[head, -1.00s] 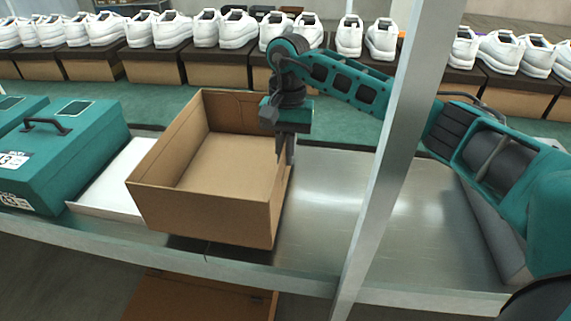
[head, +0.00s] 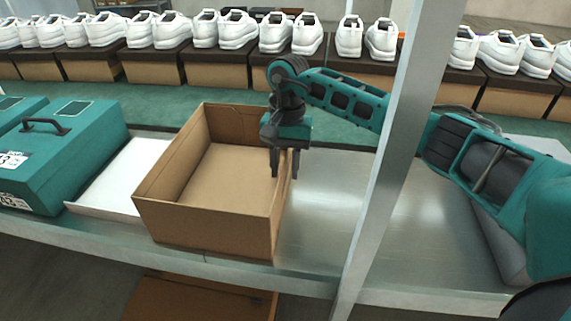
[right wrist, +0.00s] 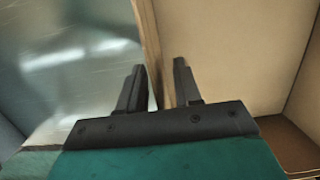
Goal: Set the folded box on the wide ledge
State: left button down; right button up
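The folded box (head: 205,228) is an open, empty brown cardboard box. It stands upright on the wide metal ledge (head: 325,215), close to the ledge's front edge. My right gripper (head: 285,174) is at the box's right wall with one finger inside and one outside. In the right wrist view, the gripper (right wrist: 159,65) has its fingers apart, with the wall of the box (right wrist: 240,50) between them and gaps beside it. My left gripper is not in view.
A teal toolbox (head: 70,155) and a white tray (head: 112,180) are left of the box. A metal post (head: 385,170) rises right of the gripper. White shoes on boxes line the back. Brown cardboard (head: 195,297) lies below the ledge. The ledge right of the box is clear.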

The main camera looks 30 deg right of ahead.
jog(key=r, duration=0.4)
jog(key=w+r, duration=0.1)
jog(key=r, duration=0.3)
jog(key=d+r+p, duration=0.1)
jog(key=r, duration=0.3)
jog(key=shift+w+r, duration=0.1)
jog(key=shift+w, duration=0.1)
